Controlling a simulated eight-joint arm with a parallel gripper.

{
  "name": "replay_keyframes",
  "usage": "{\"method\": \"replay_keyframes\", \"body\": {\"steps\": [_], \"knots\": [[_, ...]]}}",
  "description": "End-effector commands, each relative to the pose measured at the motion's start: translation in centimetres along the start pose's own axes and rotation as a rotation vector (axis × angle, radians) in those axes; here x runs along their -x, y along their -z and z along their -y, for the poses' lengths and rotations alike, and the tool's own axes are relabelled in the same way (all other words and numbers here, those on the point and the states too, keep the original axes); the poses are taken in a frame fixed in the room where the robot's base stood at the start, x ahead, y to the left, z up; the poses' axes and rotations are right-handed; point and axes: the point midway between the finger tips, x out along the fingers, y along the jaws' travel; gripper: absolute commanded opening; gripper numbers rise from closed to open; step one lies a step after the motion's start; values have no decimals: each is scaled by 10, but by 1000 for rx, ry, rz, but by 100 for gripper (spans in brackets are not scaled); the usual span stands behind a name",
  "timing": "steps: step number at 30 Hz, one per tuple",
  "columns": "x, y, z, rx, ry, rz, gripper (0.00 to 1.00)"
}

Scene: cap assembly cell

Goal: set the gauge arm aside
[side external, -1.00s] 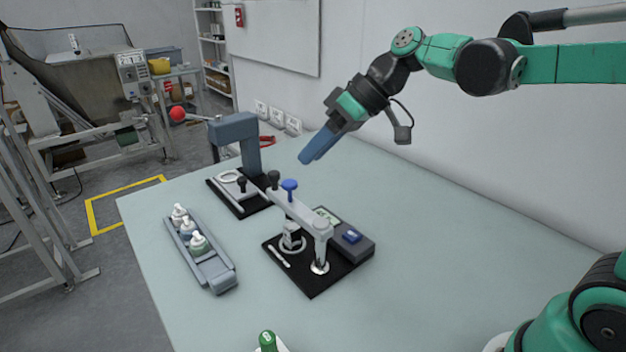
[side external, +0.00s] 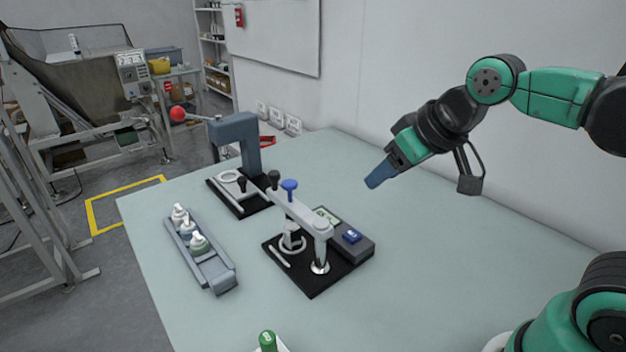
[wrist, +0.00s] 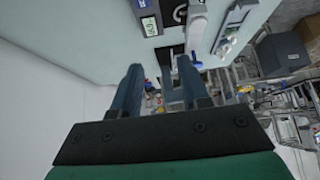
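The gauge arm (side external: 300,211) is a light grey bar on an upright post, with a blue knob (side external: 289,187) and a black knob toward its far-left end. It reaches over a white ring and a small grey part (side external: 290,240) on a black base plate (side external: 312,287). Part of that station shows at the top of the wrist view, with its display (wrist: 149,26). My gripper (side external: 376,178) hangs in the air to the right of the gauge arm and above it, touching nothing. In the wrist view its two blue fingers (wrist: 158,72) stand apart with nothing held between them.
A press (side external: 237,135) with a red-ball lever stands behind the gauge station. A grey tray (side external: 222,284) with several small bottles lies at the left. A green-capped item (side external: 267,341) is at the front edge. The table's right side (side external: 440,260) is clear up to the wall.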

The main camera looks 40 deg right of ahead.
Motion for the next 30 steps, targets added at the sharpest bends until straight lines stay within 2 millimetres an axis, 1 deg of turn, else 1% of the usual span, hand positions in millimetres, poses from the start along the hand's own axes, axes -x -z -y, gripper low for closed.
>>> {"method": "replay_keyframes", "body": {"steps": [10,11,16,17,18,20,21,23,30], "knots": [[-1,-1,0,-1,-4,-3,40],[-3,-2,0,-1,-4,-3,40],[-27,-19,-1,-2,-9,-6,40],[-31,-22,-1,-3,-10,-7,37],[-35,-25,-2,-4,-11,-7,26],[-38,-26,-2,-17,-6,-4,9],[-39,-22,-3,-34,1,1,0],[-37,-12,-4,-75,20,12,0],[-35,54,-19,-306,156,60,0]]}}
